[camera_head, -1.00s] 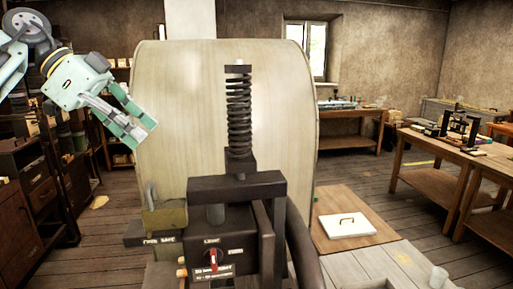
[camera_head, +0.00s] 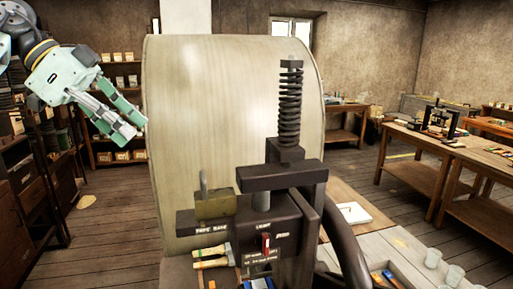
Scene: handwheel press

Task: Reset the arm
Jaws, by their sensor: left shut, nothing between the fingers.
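My left gripper (camera_head: 131,124) hangs at the upper left with its green fingers pointing down and right. It is shut and empty, apart from everything, and shows in front of the shelves and the left edge of the big pale drum. The press (camera_head: 285,176) stands right of the middle, with a dark upright spring (camera_head: 291,100) on top and a black block with a red switch (camera_head: 266,243) on its front. A brass padlock-like piece (camera_head: 215,204) sits at its left side. My right gripper is not in view.
The large pale drum (camera_head: 205,120) stands behind the press. A bench (camera_head: 400,262) at the lower right holds clear cups (camera_head: 452,279). Wooden-handled tools (camera_head: 212,256) lie at the press's front left. Shelves (camera_head: 115,110) stand at the left, wooden tables (camera_head: 425,150) at the right.

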